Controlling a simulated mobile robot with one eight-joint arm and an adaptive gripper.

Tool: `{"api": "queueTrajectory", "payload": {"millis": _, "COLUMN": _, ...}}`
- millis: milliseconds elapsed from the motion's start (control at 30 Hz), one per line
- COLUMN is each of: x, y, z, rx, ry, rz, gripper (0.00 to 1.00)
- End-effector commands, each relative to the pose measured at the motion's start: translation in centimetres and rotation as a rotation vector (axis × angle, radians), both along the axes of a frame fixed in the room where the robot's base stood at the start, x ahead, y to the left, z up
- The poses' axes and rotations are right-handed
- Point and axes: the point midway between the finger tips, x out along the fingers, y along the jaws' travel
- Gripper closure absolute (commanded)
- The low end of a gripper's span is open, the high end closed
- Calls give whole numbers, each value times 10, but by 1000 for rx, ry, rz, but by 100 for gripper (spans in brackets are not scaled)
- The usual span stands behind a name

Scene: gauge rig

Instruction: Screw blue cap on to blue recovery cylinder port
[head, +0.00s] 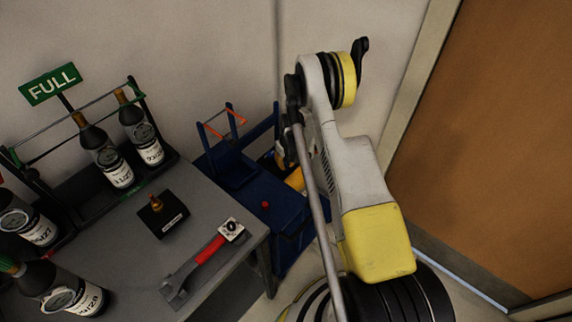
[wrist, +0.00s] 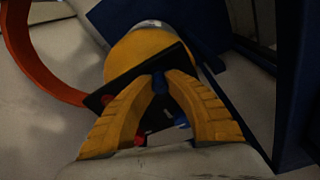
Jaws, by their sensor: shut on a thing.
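In the wrist view my gripper (wrist: 160,84) has its two yellow fingers closed together at the tips on a small blue cap (wrist: 160,80). The cap is at the near edge of a black plate (wrist: 122,88) in front of the rounded yellow recovery cylinder (wrist: 145,48). The blue port cannot be made out; the fingers and cap cover that area. I cannot tell whether the cap touches a port or how far it is threaded. In the head view my arm hides the gripper and most of the cylinder area.
A blue cart (head: 232,165) stands beside the grey table (head: 120,225), which holds bottles, a red-handled wrench (head: 208,250) and a black block (head: 163,214). An orange hose (wrist: 20,55) curves at the left of the wrist view. A brown door (head: 490,150) is at right.

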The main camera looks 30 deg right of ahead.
Motion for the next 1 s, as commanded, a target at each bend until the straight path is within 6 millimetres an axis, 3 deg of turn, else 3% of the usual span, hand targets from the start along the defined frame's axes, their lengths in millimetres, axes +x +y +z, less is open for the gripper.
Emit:
{"api": "queueTrajectory", "payload": {"millis": 500, "x": 0, "y": 0, "z": -1, "rx": 0, "ry": 0, "rz": -14, "gripper": 99}}
{"api": "queueTrajectory", "payload": {"millis": 800, "x": 0, "y": 0, "z": -1, "rx": 1, "ry": 0, "rz": -393, "gripper": 99}}
{"api": "queueTrajectory", "payload": {"millis": 1000, "x": 0, "y": 0, "z": -1, "rx": -1, "ry": 0, "rz": -458, "gripper": 99}}
